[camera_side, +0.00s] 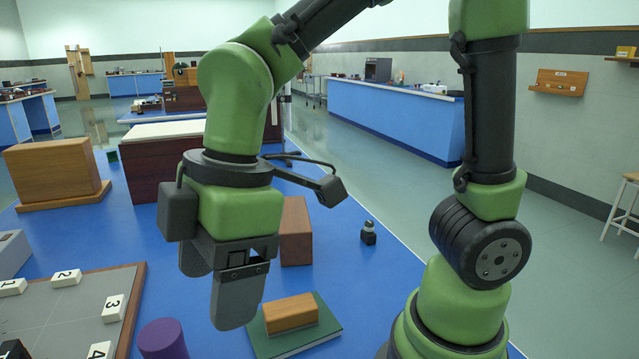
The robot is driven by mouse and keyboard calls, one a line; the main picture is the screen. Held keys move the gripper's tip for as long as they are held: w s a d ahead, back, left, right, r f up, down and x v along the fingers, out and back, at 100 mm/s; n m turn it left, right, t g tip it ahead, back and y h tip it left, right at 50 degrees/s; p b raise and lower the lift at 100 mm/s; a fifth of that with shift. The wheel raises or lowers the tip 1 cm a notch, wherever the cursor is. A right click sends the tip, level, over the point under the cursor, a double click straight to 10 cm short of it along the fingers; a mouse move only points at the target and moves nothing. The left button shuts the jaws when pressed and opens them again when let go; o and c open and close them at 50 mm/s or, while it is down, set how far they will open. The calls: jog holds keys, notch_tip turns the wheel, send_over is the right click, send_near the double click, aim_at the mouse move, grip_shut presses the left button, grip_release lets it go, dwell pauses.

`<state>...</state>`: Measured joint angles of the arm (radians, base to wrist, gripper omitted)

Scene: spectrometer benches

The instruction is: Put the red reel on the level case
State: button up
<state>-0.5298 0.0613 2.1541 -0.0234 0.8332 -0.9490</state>
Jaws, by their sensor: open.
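My gripper (216,284) hangs pointing down near the picture's middle, its two grey fingers apart with nothing seen between them. I cannot make out a red reel in this view; my arm and gripper hide part of the scene. No thing is clearly marked as the level case. A small orange-brown wooden block (291,313) lies on a flat green book-like slab (322,334), to the right of and below the fingers. A reddish-brown upright box (296,232) stands behind the gripper on its right.
A purple cylinder (163,340) stands at the bottom edge. A grey board (45,318) with numbered white blocks lies at lower left. A large wooden box (52,172) stands at left. A small dark object (368,236) stands right on the blue surface (345,275), with clear room around it.

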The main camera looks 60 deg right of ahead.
jog(key=s+d+r+m+t, duration=0.3)
jog(key=d+m, duration=0.3)
jog(key=m, duration=0.2)
jog(key=s+d+r+m+t, duration=0.2)
jog(key=d+m, duration=0.4)
jog(key=m, duration=0.3)
jog(key=shift+s+r+t+h, duration=0.3)
jog(key=shift+s+r+t, duration=0.1)
jog(key=shift+s+r, duration=0.4)
